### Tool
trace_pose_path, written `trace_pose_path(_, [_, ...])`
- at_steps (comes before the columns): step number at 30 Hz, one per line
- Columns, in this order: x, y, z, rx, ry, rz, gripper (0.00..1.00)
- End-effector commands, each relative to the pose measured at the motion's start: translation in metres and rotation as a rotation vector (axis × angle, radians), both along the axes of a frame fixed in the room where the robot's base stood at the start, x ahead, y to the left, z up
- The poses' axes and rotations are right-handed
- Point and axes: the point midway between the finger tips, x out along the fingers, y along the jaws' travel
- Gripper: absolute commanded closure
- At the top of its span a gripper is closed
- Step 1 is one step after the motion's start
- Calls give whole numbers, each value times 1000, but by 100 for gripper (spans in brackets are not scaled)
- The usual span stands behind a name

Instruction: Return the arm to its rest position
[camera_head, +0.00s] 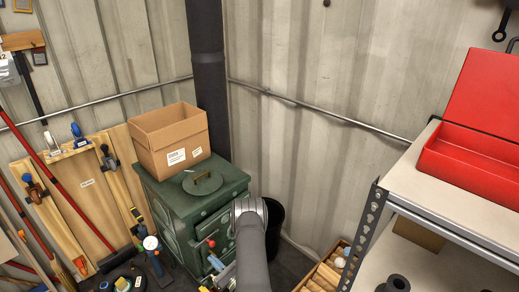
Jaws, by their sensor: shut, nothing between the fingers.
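The green stove (160,200) carries an open cardboard box (160,153) and a round lid. A dark bucket (275,213) and wood crate (333,259) stand right of my arm. A metal shelf (445,205) with a red toolbox (470,155) is at right. Tools crowd the left.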

Motion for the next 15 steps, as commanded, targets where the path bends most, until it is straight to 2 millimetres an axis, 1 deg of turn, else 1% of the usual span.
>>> trace_pose_path(1, [2,-1,-4,1,1,-1,100])
trace_pose_path(3, [-8,-14,-7,0,6,-4,100])
trace_pose_path(12, [-41,-52,-19,1,3,-4,100])
trace_pose_path(14, [-46,-56,-20,2,3,-2,100])
trace_pose_path(15, [-48,-54,-18,1,1,0,100])
